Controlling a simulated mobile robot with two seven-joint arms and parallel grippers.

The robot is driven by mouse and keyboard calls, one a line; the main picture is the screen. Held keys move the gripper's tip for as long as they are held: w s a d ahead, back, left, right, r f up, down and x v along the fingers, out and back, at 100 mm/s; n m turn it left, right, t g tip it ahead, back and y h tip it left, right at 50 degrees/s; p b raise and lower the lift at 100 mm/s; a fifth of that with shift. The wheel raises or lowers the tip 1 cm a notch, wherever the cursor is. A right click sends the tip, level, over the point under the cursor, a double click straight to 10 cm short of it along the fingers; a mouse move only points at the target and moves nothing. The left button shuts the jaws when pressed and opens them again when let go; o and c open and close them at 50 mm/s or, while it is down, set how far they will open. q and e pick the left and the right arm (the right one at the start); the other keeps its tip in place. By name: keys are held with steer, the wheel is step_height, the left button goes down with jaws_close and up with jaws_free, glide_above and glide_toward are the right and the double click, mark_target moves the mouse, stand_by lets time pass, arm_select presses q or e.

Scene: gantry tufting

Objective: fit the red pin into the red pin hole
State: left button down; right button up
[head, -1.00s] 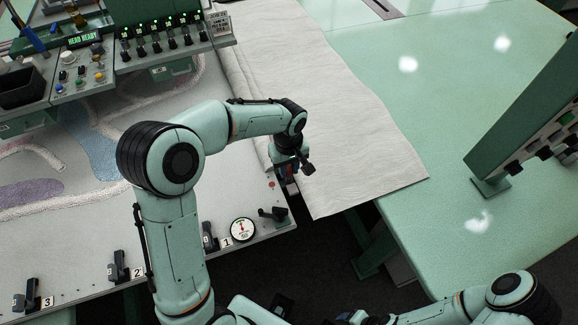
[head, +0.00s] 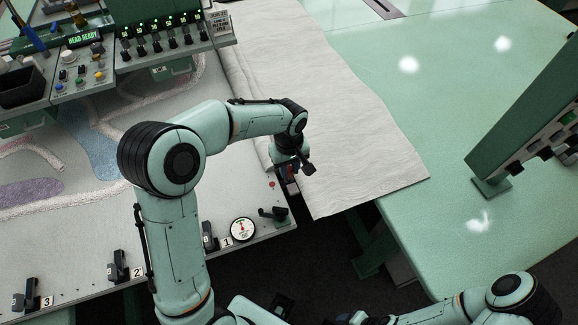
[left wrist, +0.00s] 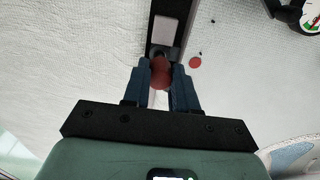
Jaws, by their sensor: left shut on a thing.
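My left gripper (head: 288,176) is over the right edge of the white cloth frame, pointing down. In the left wrist view its two blue fingers (left wrist: 162,88) are shut on the red pin (left wrist: 161,72), whose rounded red end shows between them. The pin's lower part is hidden. Just beyond the pin is a dark bar (left wrist: 157,18) with a pale block (left wrist: 167,31) on it. A red round spot (left wrist: 195,62) lies on the cloth to the right, and shows in the head view (head: 272,184). I cannot make out the red pin hole or whether the pin touches it. My right gripper is not clearly visible.
A dial gauge (head: 242,229) and a black clamp (head: 272,214) sit on the frame's near edge. A control panel (head: 165,42) stands behind. A pale cloth (head: 320,110) covers part of the green table (head: 460,130). A green upright (head: 525,115) stands at the right.

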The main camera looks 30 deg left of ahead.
arm_select(q)
steer(key=shift+f+b, duration=0.9)
steer(key=shift+f, duration=0.5)
arm_select(e)
steer(key=shift+s+f, duration=0.3)
steer(key=shift+f, duration=0.25)
steer(key=shift+s+f, duration=0.25)
steer(key=shift+f, duration=0.25)
arm_select(q)
steer(key=c, duration=0.8)
jaws_free()
steer(key=shift+r, duration=0.15)
step_height(320, 180, up, 13)
steer(key=p, duration=0.1)
arm_select(e)
steer(key=shift+w+r, duration=0.4)
steer(key=shift+r, duration=0.45)
